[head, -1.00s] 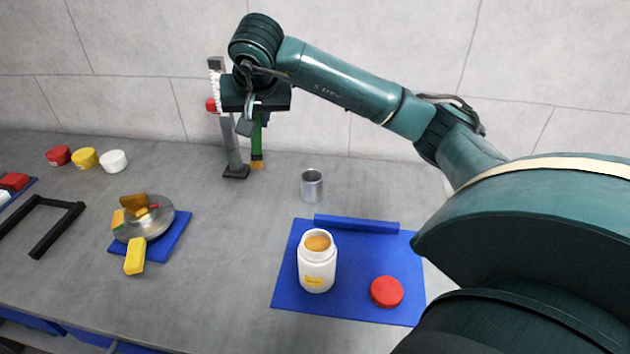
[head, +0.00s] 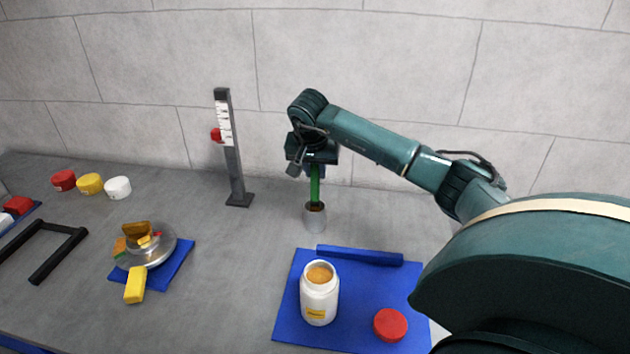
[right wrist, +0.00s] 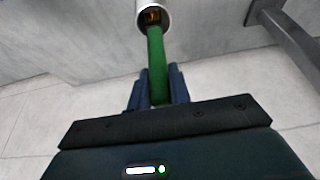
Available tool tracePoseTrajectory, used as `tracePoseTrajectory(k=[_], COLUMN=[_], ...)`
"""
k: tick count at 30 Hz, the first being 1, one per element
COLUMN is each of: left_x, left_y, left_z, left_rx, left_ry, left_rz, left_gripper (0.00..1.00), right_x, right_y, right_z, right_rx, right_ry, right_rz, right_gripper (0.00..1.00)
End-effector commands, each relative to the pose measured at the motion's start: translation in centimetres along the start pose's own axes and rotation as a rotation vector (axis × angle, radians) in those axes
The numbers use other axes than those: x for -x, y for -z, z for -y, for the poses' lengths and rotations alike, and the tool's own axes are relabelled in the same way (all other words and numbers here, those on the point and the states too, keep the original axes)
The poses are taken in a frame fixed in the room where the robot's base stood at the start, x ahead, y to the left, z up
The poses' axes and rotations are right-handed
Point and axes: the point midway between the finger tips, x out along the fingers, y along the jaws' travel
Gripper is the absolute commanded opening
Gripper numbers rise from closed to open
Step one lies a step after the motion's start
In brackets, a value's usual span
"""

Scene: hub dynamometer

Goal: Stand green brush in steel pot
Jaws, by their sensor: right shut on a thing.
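The green brush (head: 315,188) is upright, its handle held in my right gripper (head: 314,168), which is shut on it. The brush's orange-brown bristle end points down at the mouth of the steel pot (head: 315,221), a small grey cylinder on the bench. In the right wrist view the green handle (right wrist: 156,58) runs from between the fingers (right wrist: 158,88) to the pot (right wrist: 153,18), and the bristles show within its round opening. How deep the bristles sit, I cannot tell. My left gripper is not in view.
A dark post with a white scale (head: 232,150) stands left of the pot. A blue mat (head: 290,322) in front holds an open white jar (head: 319,295), a red lid (head: 390,325) and a blue bar (head: 360,256). A metal disc with coloured blocks (head: 155,250) lies left.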

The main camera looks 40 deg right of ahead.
Motion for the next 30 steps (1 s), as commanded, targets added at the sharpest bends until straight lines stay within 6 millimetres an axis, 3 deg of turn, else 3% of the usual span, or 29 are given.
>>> tracePoseTrajectory(k=[6, 17, 18, 25, 30], left_x=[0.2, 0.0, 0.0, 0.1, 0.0], left_y=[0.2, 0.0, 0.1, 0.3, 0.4], left_z=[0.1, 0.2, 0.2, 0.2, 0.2], left_rx=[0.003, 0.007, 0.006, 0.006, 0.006], left_ry=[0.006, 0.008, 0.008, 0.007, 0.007], left_rz=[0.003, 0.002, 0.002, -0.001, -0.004], left_gripper=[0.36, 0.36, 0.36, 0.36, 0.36], right_x=[-2.7, -3.2, -3.1, -3.1, -3.1], right_y=[-1.2, -1.4, -1.3, -1.3, -1.3], right_z=[0.0, 0.0, 0.0, 0.0, 0.0], right_rx=[0.001, 0.001, 0.001, 0.001, 0.001], right_ry=[0.0, 0.001, 0.001, 0.001, 0.001], right_rz=[0.003, 0.0, 0.0, 0.0, 0.0], right_gripper=[0.0, 0.0, 0.22, 0.41, 0.41])
